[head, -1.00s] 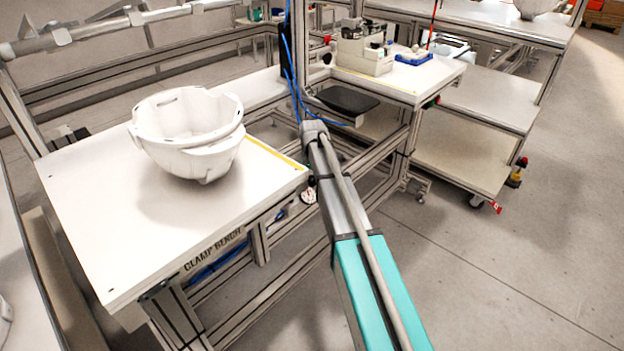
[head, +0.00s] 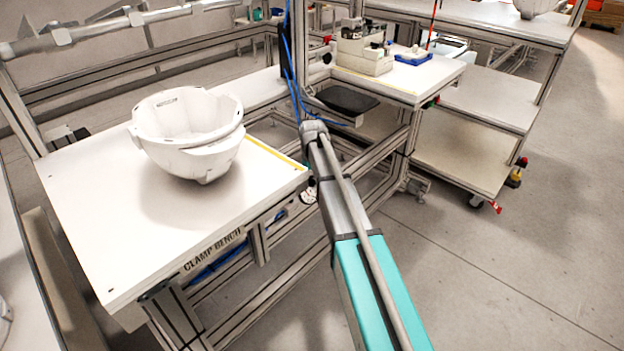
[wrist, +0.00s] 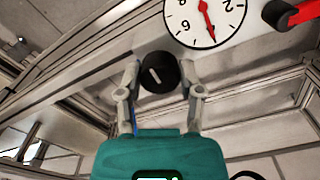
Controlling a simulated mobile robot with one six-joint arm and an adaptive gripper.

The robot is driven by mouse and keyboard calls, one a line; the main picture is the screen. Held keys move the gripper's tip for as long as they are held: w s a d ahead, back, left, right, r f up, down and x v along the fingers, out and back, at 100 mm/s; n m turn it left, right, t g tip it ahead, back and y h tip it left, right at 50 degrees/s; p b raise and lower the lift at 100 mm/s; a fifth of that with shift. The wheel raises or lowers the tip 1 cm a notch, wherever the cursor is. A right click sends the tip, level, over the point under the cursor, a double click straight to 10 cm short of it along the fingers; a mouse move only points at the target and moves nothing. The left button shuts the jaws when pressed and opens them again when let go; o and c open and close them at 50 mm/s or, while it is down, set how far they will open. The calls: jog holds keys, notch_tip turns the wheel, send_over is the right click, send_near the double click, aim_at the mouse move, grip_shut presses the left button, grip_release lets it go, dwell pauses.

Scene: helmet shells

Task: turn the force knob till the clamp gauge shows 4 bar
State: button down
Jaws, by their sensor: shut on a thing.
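The force knob (wrist: 158,74) is black and round with a white pointer line, in the wrist view. My gripper (wrist: 160,80) is shut on it, one finger at each side. The clamp gauge (wrist: 190,22) is a white dial just above and right of the knob, cut off by the frame's top and seen upside down. Its red needle points down in the picture, seemingly between the 4 and the 6; the exact reading is hard to tell. In the head view my arm hides the knob and my fingers.
A red-handled black part (wrist: 280,14) lies right of the gauge. The clamp bench (head: 100,220) carries a white helmet shell (head: 190,140). Blue hoses (head: 290,75) hang behind my arm. The floor at the right (head: 540,270) is clear.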

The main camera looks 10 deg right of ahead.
jog(key=shift+w, duration=0.1)
dwell(0.4)
jog(key=shift+c, duration=1.3)
grip_release()
